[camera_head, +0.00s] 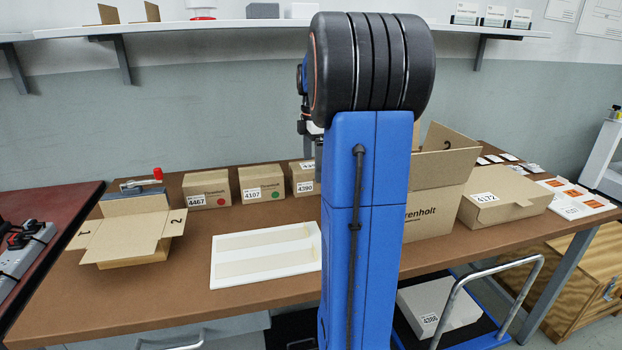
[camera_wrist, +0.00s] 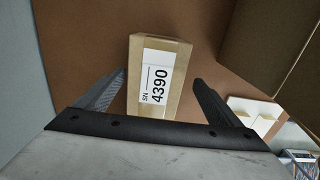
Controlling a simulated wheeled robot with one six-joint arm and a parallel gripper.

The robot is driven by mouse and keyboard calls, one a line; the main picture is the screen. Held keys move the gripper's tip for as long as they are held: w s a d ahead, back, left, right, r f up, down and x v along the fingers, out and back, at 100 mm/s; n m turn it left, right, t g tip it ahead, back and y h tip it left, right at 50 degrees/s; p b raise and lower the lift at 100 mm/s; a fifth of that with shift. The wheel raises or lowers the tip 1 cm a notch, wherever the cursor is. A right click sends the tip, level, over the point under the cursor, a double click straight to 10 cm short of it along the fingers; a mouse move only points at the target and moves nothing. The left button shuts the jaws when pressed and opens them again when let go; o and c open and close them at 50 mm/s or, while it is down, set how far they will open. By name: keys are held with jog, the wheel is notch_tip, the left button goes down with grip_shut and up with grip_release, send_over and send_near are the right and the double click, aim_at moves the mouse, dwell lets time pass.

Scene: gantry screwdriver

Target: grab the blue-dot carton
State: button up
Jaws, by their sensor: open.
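A small brown carton labelled 4390 (camera_head: 298,175) stands at the back of the table, partly hidden by my arm. No coloured dot shows on its visible part. In the wrist view, the 4390 carton (camera_wrist: 157,82) lies between the fingers of my open gripper (camera_wrist: 159,80), with a gap on the left and right. A carton labelled 4467 (camera_head: 207,188) has a red dot, and a carton labelled 4107 (camera_head: 262,183) has a green dot. My gripper is hidden behind my arm in the head view.
An open carton (camera_head: 130,232) stands at left, and a white board (camera_head: 266,255) lies at the front middle. A large open box (camera_head: 440,200) and the 4172 carton (camera_head: 503,203) stand at right. A shelf (camera_head: 200,28) runs above.

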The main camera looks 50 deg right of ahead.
aim_at(311, 178)
jog(key=shift+w+f, duration=0.2)
jog(key=shift+f, duration=1.2)
jog(key=shift+w+f, duration=0.2)
jog(key=shift+f, duration=1.15)
jog(key=shift+c, duration=0.5)
jog(key=c, duration=1.4)
jog(key=shift+o, duration=0.2)
jog(key=shift+r, duration=0.15)
